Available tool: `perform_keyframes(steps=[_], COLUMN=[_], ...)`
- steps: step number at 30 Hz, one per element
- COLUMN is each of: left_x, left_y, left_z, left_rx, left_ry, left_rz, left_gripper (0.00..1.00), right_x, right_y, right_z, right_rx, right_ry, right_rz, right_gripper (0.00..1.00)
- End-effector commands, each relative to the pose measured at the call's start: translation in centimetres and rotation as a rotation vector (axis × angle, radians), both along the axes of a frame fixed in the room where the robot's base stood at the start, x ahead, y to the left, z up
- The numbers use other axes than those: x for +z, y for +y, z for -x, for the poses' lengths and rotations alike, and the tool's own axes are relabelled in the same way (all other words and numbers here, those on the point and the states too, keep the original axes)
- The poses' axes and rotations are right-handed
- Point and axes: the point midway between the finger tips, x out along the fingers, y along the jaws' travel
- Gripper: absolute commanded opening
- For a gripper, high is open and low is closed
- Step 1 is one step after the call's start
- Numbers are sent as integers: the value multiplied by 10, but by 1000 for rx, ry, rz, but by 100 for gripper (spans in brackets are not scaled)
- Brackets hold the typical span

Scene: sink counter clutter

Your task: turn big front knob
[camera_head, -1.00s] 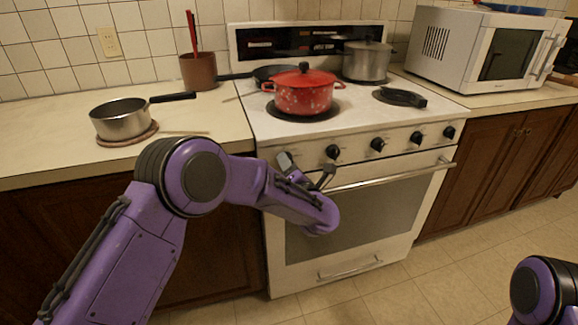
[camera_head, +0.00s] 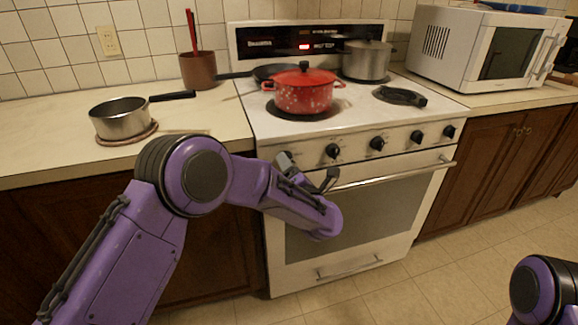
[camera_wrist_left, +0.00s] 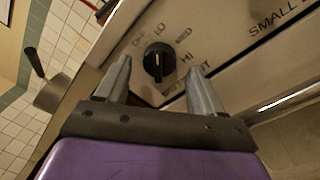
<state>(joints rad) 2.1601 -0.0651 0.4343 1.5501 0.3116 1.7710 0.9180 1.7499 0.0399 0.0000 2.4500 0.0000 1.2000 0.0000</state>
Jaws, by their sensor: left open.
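The big front knob (camera_wrist_left: 158,62) is a round black knob on the white stove front. In the left wrist view it sits between and beyond the fingertips of my left gripper (camera_wrist_left: 157,75), with LO and HI marks around it and a pale pointer line on its face. The fingers are open, one to each side, with visible gaps to the knob. In the head view this leftmost knob (camera_head: 284,158) shows just behind my gripper (camera_head: 308,170), which is partly hidden by my forearm. My right gripper is out of view.
Other black knobs (camera_head: 377,144) line the stove front, above the oven handle (camera_head: 390,174). A red pot (camera_head: 303,93), a grey pot (camera_head: 366,61) and a dark pan (camera_head: 275,73) stand on the stove. A saucepan (camera_head: 120,119) sits on the left counter, a microwave (camera_head: 480,50) on the right.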

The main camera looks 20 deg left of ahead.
Motion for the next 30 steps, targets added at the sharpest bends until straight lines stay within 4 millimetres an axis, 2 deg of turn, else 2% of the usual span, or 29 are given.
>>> perform_keyframes(steps=[6, 12, 27, 29, 30], left_x=[-4, -5, -5, -6, -9], left_y=[-33, -52, -55, -57, -64], left_z=[42, 68, 72, 70, 66], left_rx=[-4, -2, 0, -15, -58], left_ry=[2, 0, 5, 43, 105], left_rz=[-3, -2, -8, -52, -128], left_gripper=[68, 68, 68, 68, 68], right_x=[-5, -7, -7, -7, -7], right_y=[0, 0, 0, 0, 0], right_z=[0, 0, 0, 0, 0], right_rx=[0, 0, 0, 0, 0], right_ry=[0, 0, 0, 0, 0], right_rz=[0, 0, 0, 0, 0], right_gripper=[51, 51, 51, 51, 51])
